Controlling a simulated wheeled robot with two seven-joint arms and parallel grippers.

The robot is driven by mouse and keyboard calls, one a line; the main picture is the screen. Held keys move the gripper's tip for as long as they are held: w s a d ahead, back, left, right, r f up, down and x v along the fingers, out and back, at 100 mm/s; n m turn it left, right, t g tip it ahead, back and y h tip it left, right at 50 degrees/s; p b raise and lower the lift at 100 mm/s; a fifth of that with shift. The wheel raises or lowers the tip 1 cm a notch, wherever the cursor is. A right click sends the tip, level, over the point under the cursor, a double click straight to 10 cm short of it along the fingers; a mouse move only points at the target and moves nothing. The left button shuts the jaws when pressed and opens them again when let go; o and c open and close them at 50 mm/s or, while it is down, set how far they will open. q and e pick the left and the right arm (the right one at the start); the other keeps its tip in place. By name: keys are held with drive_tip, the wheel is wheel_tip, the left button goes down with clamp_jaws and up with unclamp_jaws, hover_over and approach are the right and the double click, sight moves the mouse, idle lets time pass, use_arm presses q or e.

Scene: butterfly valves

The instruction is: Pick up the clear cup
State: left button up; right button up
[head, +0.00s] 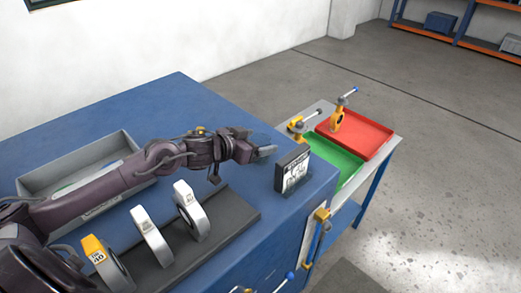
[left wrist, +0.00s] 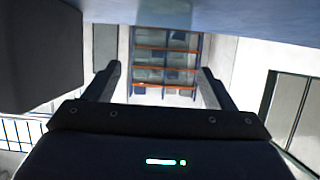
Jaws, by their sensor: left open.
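My left gripper (head: 268,151) reaches over the blue workbench from the left in the head view. Its fingers are open in the left wrist view (left wrist: 158,85), with only the distant room visible between them. A faint, see-through round shape that looks like the clear cup (head: 261,138) shows right at the gripper's fingers in the head view. It is partly hidden, and I cannot tell whether the fingers touch it. I cannot make out the cup in the left wrist view. My right gripper is not in view.
A black sign box (head: 292,170) stands just right of the gripper. A grey bin (head: 118,140) is at the left, and several valve bodies (head: 190,211) stand on a dark mat (head: 238,212). A side table holds green (head: 345,169) and red (head: 366,137) trays with valves.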

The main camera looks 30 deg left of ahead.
use_arm(q)
drive_tip(key=c, duration=1.1)
drive_tip(key=shift+o, duration=0.2)
wheel_tip(320, 180, up, 20)
drive_tip(key=shift+b, duration=0.35)
